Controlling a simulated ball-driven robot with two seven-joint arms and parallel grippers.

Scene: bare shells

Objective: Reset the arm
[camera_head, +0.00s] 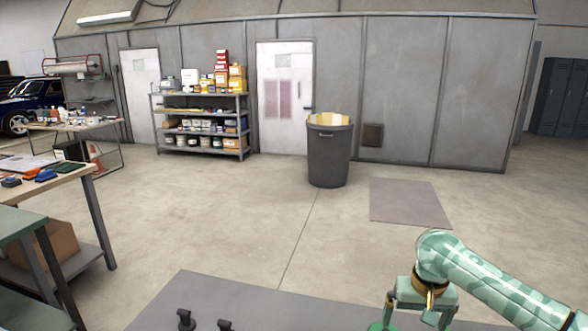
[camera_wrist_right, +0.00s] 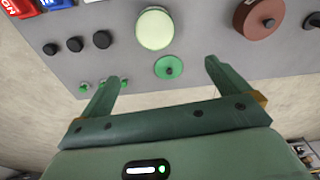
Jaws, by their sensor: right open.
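My right arm (camera_head: 500,285), pale green with a camouflage pattern, comes in from the lower right in the head view. Its gripper (camera_head: 418,312) points down near the bottom edge, over the front part of a grey surface (camera_head: 270,308). In the right wrist view the gripper (camera_wrist_right: 162,72) has its two dark green fingers spread wide, with nothing held between them. Beyond the fingertips lie a green disc with a small knob (camera_wrist_right: 169,68) and a larger pale green round piece (camera_wrist_right: 155,28). My left gripper is not in view.
The surface also bears a reddish-brown disc (camera_wrist_right: 260,18), several small black knobbed pieces (camera_wrist_right: 75,44) and red and blue boxes at the wrist view's upper left. A workbench (camera_head: 75,175) stands left. A bin (camera_head: 329,155) and shelf (camera_head: 200,125) stand behind open floor.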

